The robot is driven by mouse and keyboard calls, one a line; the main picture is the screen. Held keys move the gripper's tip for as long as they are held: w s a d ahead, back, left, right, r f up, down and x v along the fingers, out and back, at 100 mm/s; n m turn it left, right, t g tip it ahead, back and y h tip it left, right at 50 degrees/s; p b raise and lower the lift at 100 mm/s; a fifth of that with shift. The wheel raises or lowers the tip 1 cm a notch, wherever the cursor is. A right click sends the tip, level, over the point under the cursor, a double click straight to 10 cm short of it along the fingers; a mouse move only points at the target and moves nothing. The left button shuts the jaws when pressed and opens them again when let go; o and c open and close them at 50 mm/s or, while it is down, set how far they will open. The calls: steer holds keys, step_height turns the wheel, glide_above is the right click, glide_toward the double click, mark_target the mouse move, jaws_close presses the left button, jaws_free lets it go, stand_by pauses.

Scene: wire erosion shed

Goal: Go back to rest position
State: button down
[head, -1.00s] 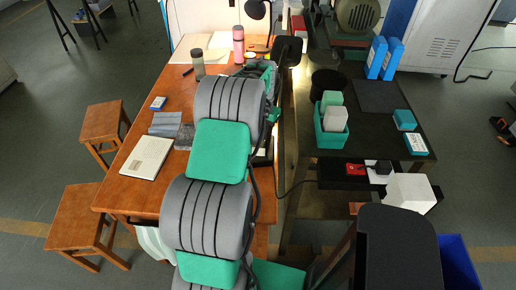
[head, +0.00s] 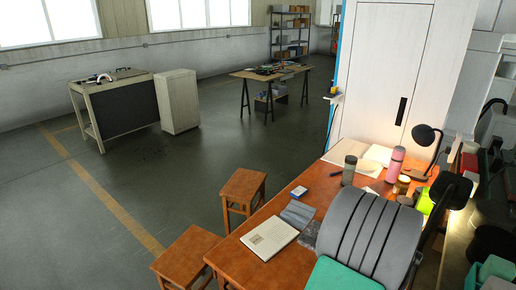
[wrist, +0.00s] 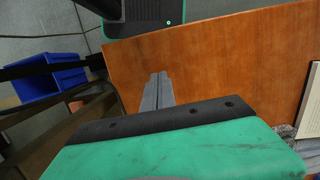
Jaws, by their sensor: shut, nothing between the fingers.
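My gripper (wrist: 158,92) shows in the wrist view as two grey fingers pressed together with nothing between them. It points over the bare brown surface of the wooden desk (wrist: 225,60), near the desk's left edge in that view. How high it is above the desk I cannot tell. In the head view only grey and green links of my arm show at the lower right, over the desk (head: 290,265); the gripper itself is out of that picture.
A blue bin (wrist: 48,84) is beyond the desk edge. Open floor lies left.

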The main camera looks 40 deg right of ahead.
steer(key=w+a+r+n+t, duration=0.1)
steer(key=w+a+r+n, duration=0.4)
steer(key=a, duration=0.6)
steer(key=w+a+r+n+t+h, duration=0.1)
steer(key=w+a+r+n, duration=0.4)
steer(key=a, duration=0.7)
steer(key=w+a+r+n+t+h, duration=0.1)
steer(key=w+a+r+n+t, duration=0.1)
steer(key=w+a+r+n, duration=0.3)
steer(key=w+a+r, duration=0.3)
steer(key=w+a, duration=0.3)
steer(key=a, duration=0.1)
steer(key=shift+r+n+t, duration=0.15)
steer(key=shift+n+t, duration=0.15)
